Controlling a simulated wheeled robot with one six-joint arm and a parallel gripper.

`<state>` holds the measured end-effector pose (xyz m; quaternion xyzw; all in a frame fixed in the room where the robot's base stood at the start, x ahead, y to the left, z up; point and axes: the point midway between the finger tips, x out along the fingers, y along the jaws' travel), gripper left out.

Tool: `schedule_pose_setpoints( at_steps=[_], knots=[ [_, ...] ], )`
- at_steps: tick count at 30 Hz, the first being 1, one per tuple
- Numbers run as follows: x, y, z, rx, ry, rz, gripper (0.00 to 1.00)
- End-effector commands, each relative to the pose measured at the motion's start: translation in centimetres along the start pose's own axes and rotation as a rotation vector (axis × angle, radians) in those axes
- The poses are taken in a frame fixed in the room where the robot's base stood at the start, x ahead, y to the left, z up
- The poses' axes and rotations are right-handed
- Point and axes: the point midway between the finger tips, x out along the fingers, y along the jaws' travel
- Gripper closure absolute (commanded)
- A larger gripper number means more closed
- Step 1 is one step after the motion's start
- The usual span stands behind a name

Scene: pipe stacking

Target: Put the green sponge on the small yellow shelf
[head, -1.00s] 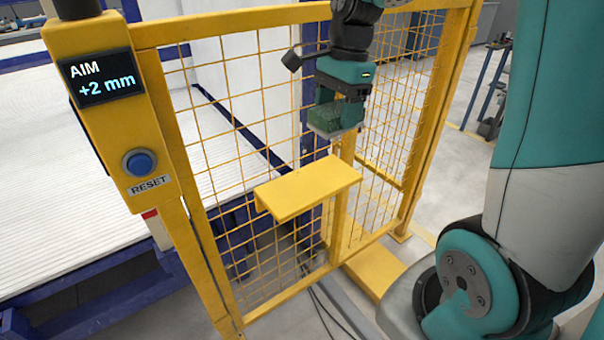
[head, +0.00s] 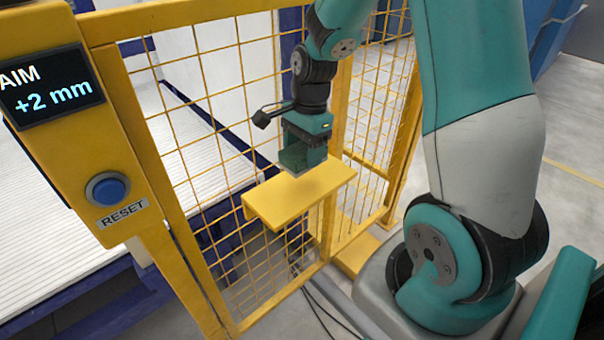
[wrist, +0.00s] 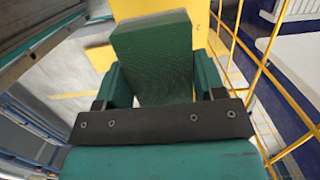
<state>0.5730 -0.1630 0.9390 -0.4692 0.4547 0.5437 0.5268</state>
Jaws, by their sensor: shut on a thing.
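The green sponge (head: 292,159) is held between the fingers of my gripper (head: 303,155) in the head view. The small yellow shelf (head: 290,207) is fixed to the mesh fence, and the sponge's lower end overlaps its back part in the picture. I cannot tell whether the sponge touches the shelf or hangs just above it. In the wrist view the sponge (wrist: 152,62) stands between both fingers of my gripper (wrist: 160,84), with the yellow shelf (wrist: 198,22) beyond it.
A yellow mesh fence (head: 177,153) stands behind the shelf. A yellow post at the left carries a display (head: 50,92) reading "AIM +2 mm" and a blue RESET button (head: 108,189). A white slatted conveyor (head: 50,225) lies behind the fence. The shelf's front part is bare.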

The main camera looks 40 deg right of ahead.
Motion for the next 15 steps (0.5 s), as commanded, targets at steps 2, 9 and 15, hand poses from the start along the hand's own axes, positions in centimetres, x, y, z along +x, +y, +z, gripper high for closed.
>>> schedule_pose_setpoints(
  at_steps=[2,9,15],
  knots=[
    [1.5,0.0,-0.1,0.000,-0.001,0.003,0.63],
    [3.9,0.0,-0.4,-0.003,-0.001,0.002,0.63],
    [6.3,0.0,-0.8,-0.004,0.000,0.001,0.63]
  ],
)
